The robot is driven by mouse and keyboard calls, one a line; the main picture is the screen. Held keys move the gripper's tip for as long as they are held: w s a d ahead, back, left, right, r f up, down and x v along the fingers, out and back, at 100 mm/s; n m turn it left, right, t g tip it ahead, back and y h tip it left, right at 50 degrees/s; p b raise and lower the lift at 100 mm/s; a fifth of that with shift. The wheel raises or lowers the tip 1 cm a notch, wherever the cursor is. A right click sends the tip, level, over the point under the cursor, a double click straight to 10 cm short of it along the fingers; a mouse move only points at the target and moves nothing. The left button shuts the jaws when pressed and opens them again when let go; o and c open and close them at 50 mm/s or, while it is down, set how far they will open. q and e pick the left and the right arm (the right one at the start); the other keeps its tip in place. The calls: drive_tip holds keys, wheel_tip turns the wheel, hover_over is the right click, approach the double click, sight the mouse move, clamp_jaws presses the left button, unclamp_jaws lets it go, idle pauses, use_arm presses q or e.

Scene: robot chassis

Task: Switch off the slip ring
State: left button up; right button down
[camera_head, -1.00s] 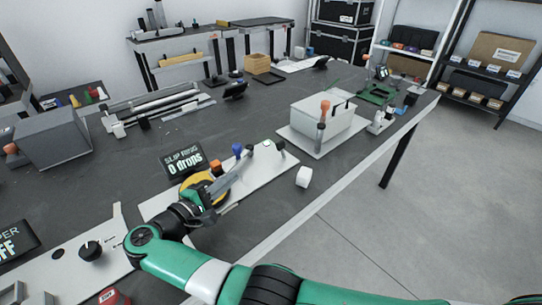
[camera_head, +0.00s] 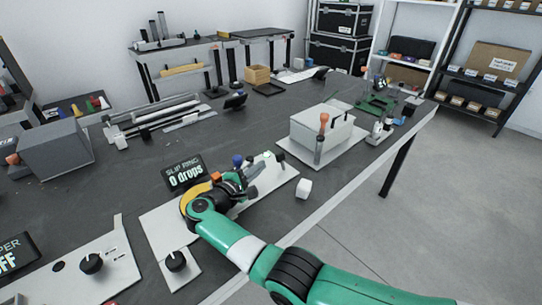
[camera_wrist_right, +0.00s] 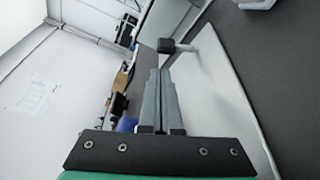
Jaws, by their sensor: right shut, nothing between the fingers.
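The slip ring station is a white baseplate (camera_head: 160,225) with a display (camera_head: 185,173) reading "SLIP RING 0 drops". A yellow-orange ring (camera_head: 192,196) is partly hidden behind my right arm. A blue knob (camera_head: 237,160) stands beside the gripper, and a small black part (camera_head: 280,155) stands at the plate's far end. A black dial (camera_head: 176,260) sits on a white plate in front. My right gripper (camera_head: 260,166) is shut and empty, low over the far half of the baseplate. In the wrist view its fingers (camera_wrist_right: 160,72) point toward a black block (camera_wrist_right: 166,45) on a stem; contact is unclear.
Another panel with a black dial (camera_head: 91,263) and a display (camera_head: 17,258) is at left. The table's front edge runs close by.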

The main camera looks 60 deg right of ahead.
sight(281, 157)
drive_tip(key=d, duration=0.4)
drive_tip(key=d+f+b, duration=0.1)
drive_tip(key=d, duration=0.2)
drive_tip(key=shift+s, duration=0.15)
